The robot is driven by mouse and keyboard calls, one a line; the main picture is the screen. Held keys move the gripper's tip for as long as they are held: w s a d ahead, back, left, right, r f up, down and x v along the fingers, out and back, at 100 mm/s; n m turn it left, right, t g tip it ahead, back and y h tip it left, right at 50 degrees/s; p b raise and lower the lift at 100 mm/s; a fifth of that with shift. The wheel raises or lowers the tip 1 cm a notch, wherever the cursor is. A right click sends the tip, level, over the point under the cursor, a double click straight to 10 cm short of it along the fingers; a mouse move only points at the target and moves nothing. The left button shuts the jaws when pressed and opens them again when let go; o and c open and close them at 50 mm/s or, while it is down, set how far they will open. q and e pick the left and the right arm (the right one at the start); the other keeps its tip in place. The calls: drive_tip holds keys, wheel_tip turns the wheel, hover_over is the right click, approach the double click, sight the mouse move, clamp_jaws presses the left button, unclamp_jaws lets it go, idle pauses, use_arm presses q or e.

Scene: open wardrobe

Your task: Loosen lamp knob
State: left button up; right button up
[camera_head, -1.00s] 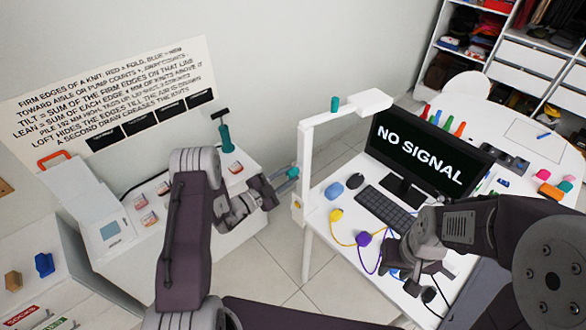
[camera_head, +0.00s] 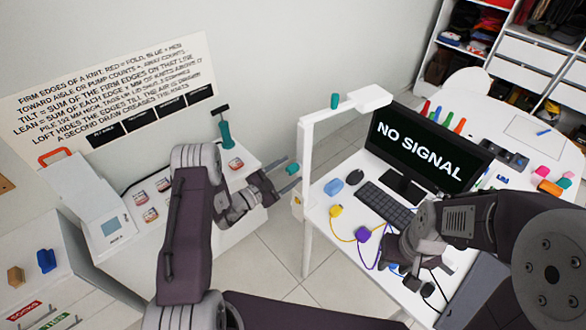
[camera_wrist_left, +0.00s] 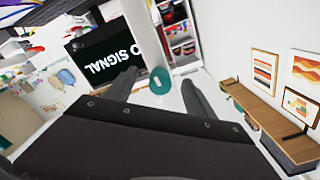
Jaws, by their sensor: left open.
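The lamp (camera_head: 306,150) is a white post with a horizontal arm, standing at the left edge of the white desk. One teal knob (camera_head: 292,169) sits on the side of its post, and another teal knob (camera_head: 335,100) is on top of the arm. My left gripper (camera_head: 288,177) is open at the side knob. In the left wrist view this teal knob (camera_wrist_left: 160,80) shows between the spread fingertips, with gaps on both sides. My right gripper (camera_head: 405,265) is over the front of the desk; its fingers are not clear.
A monitor (camera_head: 425,150), keyboard (camera_head: 384,206) and mouse (camera_head: 355,177) stand on the desk. Yellow (camera_head: 335,211) and purple (camera_head: 362,233) plugs with cables lie near its front. A teal pump (camera_head: 226,134) stands on the left table. Floor shows between the tables.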

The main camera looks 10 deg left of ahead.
sight(288, 172)
use_arm(q)
drive_tip(key=shift+p+v, duration=0.55)
drive_tip(key=shift+v, duration=1.65)
drive_tip(key=v, duration=0.3)
drive_tip(key=shift+s+a, duration=0.2)
drive_tip(key=shift+s, duration=0.05)
